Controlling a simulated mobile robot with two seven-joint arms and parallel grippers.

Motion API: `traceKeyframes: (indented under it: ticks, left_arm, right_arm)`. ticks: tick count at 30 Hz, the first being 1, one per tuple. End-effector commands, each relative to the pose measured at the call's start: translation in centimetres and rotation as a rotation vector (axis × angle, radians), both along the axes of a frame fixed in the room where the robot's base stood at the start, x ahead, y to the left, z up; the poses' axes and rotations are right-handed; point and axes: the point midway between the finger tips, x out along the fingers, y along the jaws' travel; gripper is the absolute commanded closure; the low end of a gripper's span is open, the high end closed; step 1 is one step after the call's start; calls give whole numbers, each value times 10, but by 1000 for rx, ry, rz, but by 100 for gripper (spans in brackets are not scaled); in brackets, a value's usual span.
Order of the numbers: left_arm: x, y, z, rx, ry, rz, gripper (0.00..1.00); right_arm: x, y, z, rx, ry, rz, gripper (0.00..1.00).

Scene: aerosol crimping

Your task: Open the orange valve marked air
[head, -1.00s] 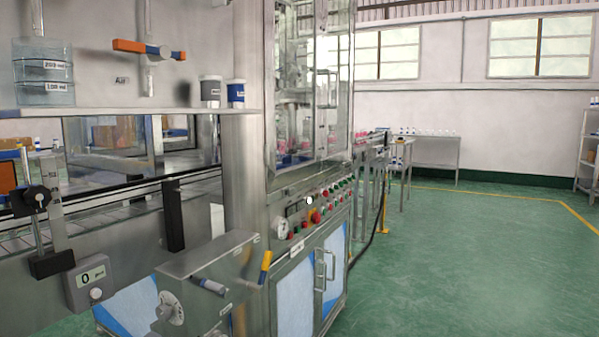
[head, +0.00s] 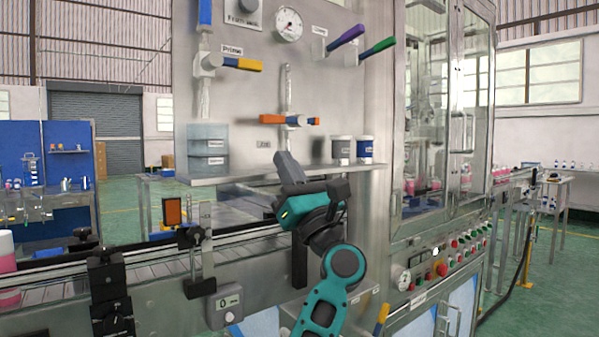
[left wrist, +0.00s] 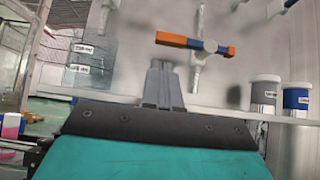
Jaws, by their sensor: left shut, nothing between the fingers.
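The orange valve (head: 285,120) is on the steel panel in the head view, with its handle lying horizontal on a vertical pipe. The handle is orange with a blue section. A small label (head: 264,144) sits below and left of it, too small to read now. The valve also shows in the left wrist view (left wrist: 195,44), above the gripper. My left gripper (head: 281,156) is shut and empty, just below the valve and apart from it. Its closed fingers show in the left wrist view (left wrist: 158,66), pointing toward the panel. My right gripper is not in view.
Yellow (head: 240,64), purple (head: 346,37) and green (head: 377,48) valve handles are above. A conveyor runs below.

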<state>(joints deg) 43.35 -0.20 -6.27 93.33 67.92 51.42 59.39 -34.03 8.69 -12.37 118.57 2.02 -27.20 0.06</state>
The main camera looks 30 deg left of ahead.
Motion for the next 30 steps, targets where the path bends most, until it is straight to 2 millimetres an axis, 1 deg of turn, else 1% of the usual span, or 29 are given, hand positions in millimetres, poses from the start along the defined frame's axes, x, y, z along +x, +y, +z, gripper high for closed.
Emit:
traceKeyframes:
  ticks: [1,3,6,10,15,25,30]
  left_arm:
    - [2,8,10,2,-2,4,100]
    - [6,16,19,3,-1,3,100]
    - [10,26,30,2,0,4,100]
    - [14,36,40,4,1,3,100]
    - [17,41,44,2,3,2,100]
    - [17,41,44,2,3,2,100]
    - [19,41,47,3,4,1,100]
  right_arm:
    - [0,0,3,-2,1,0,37]
    - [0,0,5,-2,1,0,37]
    - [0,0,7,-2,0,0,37]
    - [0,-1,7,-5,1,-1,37]
    - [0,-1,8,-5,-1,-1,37]
    - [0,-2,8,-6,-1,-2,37]
    - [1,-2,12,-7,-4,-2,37]
